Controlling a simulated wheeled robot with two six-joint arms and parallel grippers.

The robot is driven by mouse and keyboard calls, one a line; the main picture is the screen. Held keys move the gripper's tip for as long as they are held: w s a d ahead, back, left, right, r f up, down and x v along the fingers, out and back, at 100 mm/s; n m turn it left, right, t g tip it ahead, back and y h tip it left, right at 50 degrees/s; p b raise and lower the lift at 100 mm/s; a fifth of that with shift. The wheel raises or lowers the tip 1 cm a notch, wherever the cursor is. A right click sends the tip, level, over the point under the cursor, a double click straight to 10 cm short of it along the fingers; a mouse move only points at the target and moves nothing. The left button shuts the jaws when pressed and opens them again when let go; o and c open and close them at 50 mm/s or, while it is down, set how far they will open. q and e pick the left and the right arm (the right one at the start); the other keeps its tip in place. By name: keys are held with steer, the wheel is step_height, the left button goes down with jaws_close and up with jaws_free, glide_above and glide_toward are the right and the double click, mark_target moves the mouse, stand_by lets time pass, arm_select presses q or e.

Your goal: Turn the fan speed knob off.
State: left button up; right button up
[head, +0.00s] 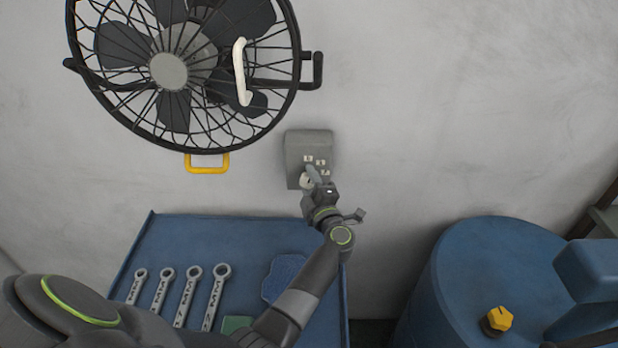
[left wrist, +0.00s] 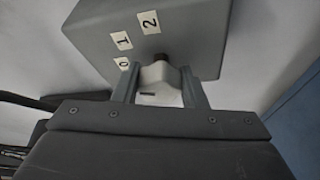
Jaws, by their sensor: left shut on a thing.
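My left gripper (left wrist: 158,90) is shut on the knob, one finger on each side. In the head view the control box (head: 309,143) is on the wall below the caged fan (head: 169,71), and my left gripper (head: 312,178) reaches up to its lower part, hiding some of it. My right gripper is not in view.
A blue cart top (head: 190,232) with several wrenches (head: 190,290) and a blue cloth (head: 284,276) lies below the box. A blue drum (head: 460,270) with a yellow cap (head: 499,319) stands at right. A yellow handle (head: 207,168) is under the fan.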

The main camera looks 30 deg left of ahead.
arm_select(q)
steer(key=shift+n+g+h+p, duration=0.4)
steer(key=shift+n+g+p, duration=0.25)
steer(key=shift+n, duration=0.95)
steer(key=o, duration=1)
steer(key=shift+c, duration=0.2)
